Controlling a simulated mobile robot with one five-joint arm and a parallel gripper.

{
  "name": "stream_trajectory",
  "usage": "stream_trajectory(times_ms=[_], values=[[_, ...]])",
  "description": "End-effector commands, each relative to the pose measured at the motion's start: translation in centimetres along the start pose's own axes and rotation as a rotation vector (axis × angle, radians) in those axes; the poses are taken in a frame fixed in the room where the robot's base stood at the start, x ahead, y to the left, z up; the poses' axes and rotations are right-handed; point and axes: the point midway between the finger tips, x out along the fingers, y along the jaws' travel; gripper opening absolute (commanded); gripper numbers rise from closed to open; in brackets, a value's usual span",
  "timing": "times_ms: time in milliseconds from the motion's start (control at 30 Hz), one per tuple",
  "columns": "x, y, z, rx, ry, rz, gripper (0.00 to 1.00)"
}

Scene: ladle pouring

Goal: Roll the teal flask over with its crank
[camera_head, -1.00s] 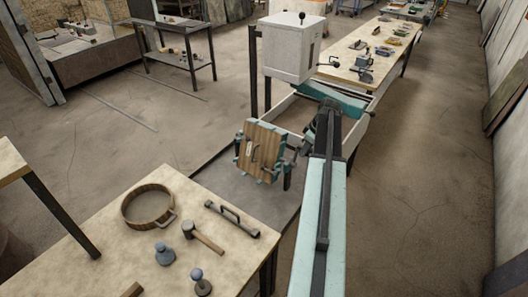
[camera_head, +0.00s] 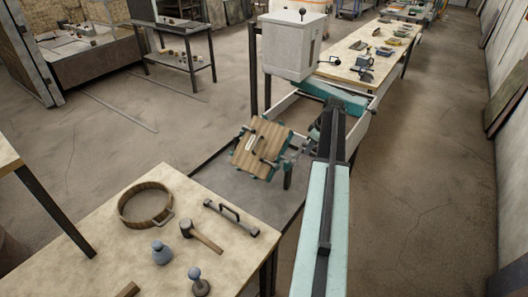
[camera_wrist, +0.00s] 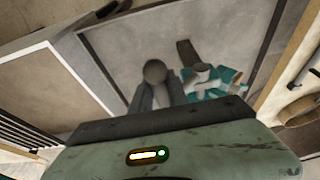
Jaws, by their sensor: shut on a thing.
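The teal flask (camera_head: 262,150) hangs tilted on a stand beyond the near table, a wooden board with dark handles facing me. Its teal edges show around the board. In the wrist view part of the teal flask (camera_wrist: 222,82) lies just right of my fingers. My gripper (camera_wrist: 156,92) is shut on a grey round-ended grip, which I take for the crank handle (camera_wrist: 155,71). In the head view my arm hides most of the crank and the fingers, at the flask's right side.
The near table (camera_head: 100,240) carries a wooden ring (camera_head: 146,204), a mallet (camera_head: 201,235), a handled bar (camera_head: 232,217) and small grey tools. A white box (camera_head: 293,47) stands behind the flask. The floor to the right is clear.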

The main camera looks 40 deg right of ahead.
Motion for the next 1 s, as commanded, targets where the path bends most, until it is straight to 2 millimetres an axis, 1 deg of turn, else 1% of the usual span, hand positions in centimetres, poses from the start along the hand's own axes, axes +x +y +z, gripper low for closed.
stream_trajectory(times_ms=[167,467,667,767,900,1000], values=[[0.2,0.1,0.0,0.0,0.001,-0.001,0.0],[2.6,1.2,0.7,-0.001,0.0,-0.001,0.0],[2.5,1.3,0.7,-0.001,0.001,-0.001,0.0],[3.2,1.4,0.9,-0.001,0.001,-0.001,0.0],[4.7,1.7,1.4,-0.001,0.0,-0.001,0.0],[5.3,1.8,1.6,-0.001,0.0,-0.002,0.0]])
